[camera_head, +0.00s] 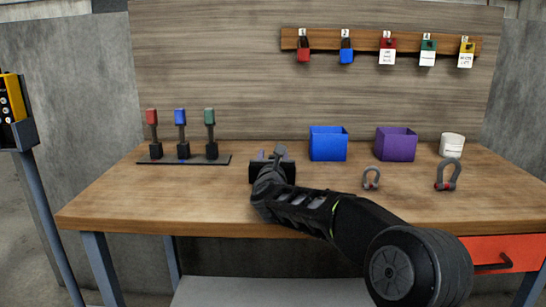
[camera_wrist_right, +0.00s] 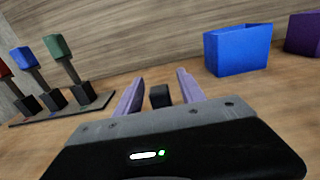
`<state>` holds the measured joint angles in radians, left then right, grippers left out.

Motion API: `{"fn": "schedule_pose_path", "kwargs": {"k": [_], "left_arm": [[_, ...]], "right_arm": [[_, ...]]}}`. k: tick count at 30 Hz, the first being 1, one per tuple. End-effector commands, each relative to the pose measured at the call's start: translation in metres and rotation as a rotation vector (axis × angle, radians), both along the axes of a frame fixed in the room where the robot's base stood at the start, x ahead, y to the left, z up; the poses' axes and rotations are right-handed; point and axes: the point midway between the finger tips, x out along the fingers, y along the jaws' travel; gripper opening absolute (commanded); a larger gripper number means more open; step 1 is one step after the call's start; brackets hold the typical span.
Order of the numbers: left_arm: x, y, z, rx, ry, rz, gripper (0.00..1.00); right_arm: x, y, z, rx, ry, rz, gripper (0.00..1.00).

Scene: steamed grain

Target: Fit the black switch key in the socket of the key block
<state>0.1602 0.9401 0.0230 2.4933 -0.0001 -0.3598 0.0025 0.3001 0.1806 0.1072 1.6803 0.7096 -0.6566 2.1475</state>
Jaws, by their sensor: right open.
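My right gripper (camera_head: 272,153) is over the table in the head view, left of the blue bin, with its fingers pointing to the back. In the right wrist view its two pale purple fingers (camera_wrist_right: 158,90) are apart. A small black upright piece (camera_wrist_right: 160,96) shows between them, with a gap on each side; it may be the black switch key, but most of it is hidden behind the gripper body. A dark base (camera_head: 194,160) at the left carries black blocks with red, blue and green-topped levers. I cannot tell which thing is the key block. My left gripper is out of view.
A blue bin (camera_head: 328,145) and a purple bin (camera_head: 395,145) stand right of the gripper. A white cup (camera_head: 452,145) and two grey shackles (camera_head: 371,178) are further right. Padlocks hang on a wooden rail (camera_head: 360,40). The table's front left is clear.

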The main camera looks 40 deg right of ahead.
Motion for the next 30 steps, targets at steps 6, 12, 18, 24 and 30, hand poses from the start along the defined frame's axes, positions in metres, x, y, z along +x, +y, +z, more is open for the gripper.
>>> {"fn": "schedule_pose_path", "kwargs": {"k": [6,12,18,24,30], "left_arm": [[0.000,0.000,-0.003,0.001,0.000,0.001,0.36],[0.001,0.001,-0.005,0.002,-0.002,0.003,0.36],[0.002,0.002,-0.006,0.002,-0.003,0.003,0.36],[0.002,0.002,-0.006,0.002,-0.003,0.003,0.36],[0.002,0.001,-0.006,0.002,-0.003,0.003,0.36]], "right_arm": [[-0.016,0.012,0.001,-0.001,-0.001,0.002,0.46],[-0.043,0.033,0.000,0.000,-0.002,0.002,0.46],[-0.060,0.046,0.000,0.000,-0.001,0.001,0.46],[-0.062,0.047,0.000,0.000,0.000,0.000,0.46],[-0.061,0.047,0.000,0.000,0.000,0.000,0.46]]}}
